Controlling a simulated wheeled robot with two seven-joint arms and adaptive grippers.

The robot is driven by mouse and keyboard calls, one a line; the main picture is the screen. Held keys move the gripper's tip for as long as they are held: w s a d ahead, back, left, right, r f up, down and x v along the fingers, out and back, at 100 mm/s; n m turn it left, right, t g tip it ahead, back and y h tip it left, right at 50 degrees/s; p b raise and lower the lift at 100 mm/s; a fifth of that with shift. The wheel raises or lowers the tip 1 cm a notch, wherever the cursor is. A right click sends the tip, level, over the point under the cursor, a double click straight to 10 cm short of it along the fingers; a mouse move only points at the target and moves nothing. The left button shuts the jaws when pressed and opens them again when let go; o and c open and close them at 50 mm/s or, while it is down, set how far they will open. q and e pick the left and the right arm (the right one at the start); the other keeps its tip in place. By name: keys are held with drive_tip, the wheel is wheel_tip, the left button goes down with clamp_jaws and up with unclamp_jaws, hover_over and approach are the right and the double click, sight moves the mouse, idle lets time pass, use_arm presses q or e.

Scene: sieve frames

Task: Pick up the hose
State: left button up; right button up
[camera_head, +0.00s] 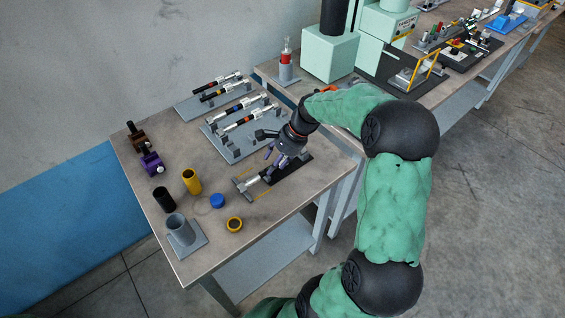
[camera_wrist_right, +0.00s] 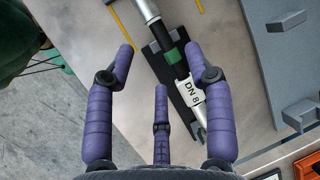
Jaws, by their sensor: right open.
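A short black hose with a green band, a white "DN 8" label and silver end fittings (camera_wrist_right: 190,91) lies on a dark grey holder, seen close in the right wrist view. In the head view its silver end (camera_head: 251,183) shows near the front of the table, and the gripper hides part of the rest. My right gripper (camera_head: 269,163) is above the hose, its purple fingers pointing down. In the wrist view its fingers (camera_wrist_right: 160,62) are spread and empty, with the hose beyond and to the right of the middle finger. My left gripper is not in view.
Other banded hoses lie on two grey racks (camera_head: 242,150) behind. Mint-green equipment (camera_head: 331,55) stands on the bench behind.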

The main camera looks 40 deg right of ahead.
drive_tip(key=x, duration=0.1)
drive_tip(key=b+x, duration=0.1)
drive_tip(key=x, duration=0.3)
drive_tip(key=shift+d+f+b, duration=0.1)
drive_tip(key=shift+d+b, duration=0.2)
drive_tip(key=shift+d, duration=0.05)
clamp_jaws()
